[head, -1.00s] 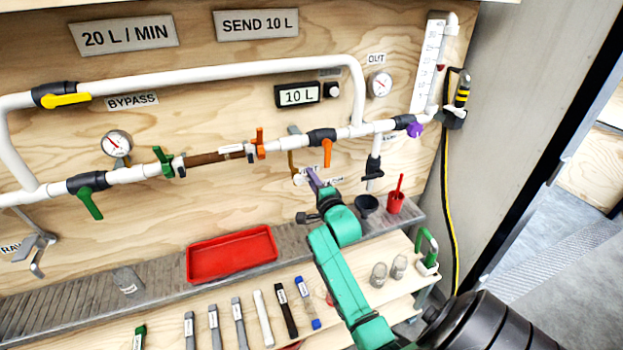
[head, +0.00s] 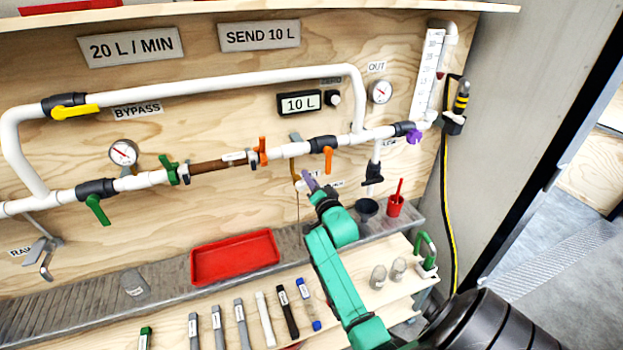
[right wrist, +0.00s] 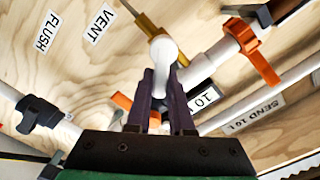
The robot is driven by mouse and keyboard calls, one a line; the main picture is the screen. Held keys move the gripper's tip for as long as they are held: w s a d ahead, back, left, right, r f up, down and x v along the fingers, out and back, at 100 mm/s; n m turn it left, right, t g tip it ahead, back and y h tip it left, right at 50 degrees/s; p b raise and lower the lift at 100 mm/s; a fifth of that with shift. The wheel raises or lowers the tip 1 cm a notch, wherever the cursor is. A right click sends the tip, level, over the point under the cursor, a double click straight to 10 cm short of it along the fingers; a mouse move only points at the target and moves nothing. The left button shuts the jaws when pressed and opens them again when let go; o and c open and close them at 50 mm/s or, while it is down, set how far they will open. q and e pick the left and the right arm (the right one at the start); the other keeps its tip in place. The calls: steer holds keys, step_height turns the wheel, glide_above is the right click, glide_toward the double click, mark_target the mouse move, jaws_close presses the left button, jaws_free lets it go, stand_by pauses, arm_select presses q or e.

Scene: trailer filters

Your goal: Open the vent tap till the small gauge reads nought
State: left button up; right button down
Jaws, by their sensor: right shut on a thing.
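The vent tap is a small white-handled fitting (right wrist: 163,50) on a brass tube (right wrist: 145,15), beside the VENT label (right wrist: 99,25) in the right wrist view. The brass tube also shows in the head view (head: 293,170), below the brown filter section. My right gripper (head: 308,180) is shut on the white handle; its purple fingers (right wrist: 163,90) lie on either side of it. A thin dark line (head: 298,208) hangs below the tap. One round gauge (head: 123,153) is at left, another (head: 380,91) is under OUT; their readings are too small to tell. My left gripper is out of view.
An orange lever (head: 328,158) hangs just right of the tap, and another orange handle (head: 262,150) is above left. A black funnel (head: 367,208) and red cup (head: 395,205) stand right of my gripper. A red tray (head: 234,257) lies below left.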

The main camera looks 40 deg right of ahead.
steer(key=n, duration=0.1)
steer(key=a+r+n, duration=0.1)
steer(key=n, duration=0.1)
steer(key=shift+w+n, duration=0.15)
steer(key=shift+n, duration=0.15)
steer(key=shift+w+a+r+n, duration=0.1)
steer(key=shift+a+n, duration=0.15)
steer(key=shift+n, duration=0.7)
steer(key=shift+w+a+n, duration=0.1)
steer(key=shift+a+n, duration=0.15)
steer(key=shift+n, duration=0.7)
steer(key=c, duration=0.8)
jaws_free()
steer(key=b+v, duration=0.2)
steer(key=v, duration=1.2)
steer(key=shift+s+a, duration=0.2)
steer(key=shift+s, duration=0.05)
